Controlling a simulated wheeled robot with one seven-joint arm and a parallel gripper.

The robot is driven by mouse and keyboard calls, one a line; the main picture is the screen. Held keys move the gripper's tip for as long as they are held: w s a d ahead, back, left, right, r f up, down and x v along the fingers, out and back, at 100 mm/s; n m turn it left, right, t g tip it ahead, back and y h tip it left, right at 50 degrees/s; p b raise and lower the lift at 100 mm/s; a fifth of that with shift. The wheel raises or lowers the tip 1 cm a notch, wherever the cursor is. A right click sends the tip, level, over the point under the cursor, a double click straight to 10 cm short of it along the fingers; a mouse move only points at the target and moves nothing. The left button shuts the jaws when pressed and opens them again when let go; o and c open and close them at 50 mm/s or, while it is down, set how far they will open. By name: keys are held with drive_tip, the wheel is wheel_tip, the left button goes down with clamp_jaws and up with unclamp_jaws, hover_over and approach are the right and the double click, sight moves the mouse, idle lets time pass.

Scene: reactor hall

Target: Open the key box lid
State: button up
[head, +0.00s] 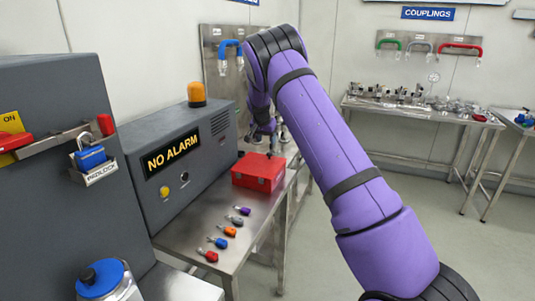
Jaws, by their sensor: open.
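The key box, a red box (257,174), stands on the steel table near its far end. Its lid looks shut. My gripper (264,138) is at the end of my purple arm, pointing down just above and behind the red box. It is open and seems empty. The fingers are small and dark here, so I cannot tell whether they touch the lid's far edge. The back of the box is hidden from this view.
Several small coloured tagged items (227,231) lie in a row on the steel table (248,238) in front of the box. A grey alarm cabinet (185,165) with an orange beacon (196,94) stands left of the box. A blue-capped container (103,280) is at the lower left.

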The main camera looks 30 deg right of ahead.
sight(269, 153)
drive_tip(key=x, duration=0.9)
clamp_jaws()
drive_tip(key=shift+a+r, duration=0.1)
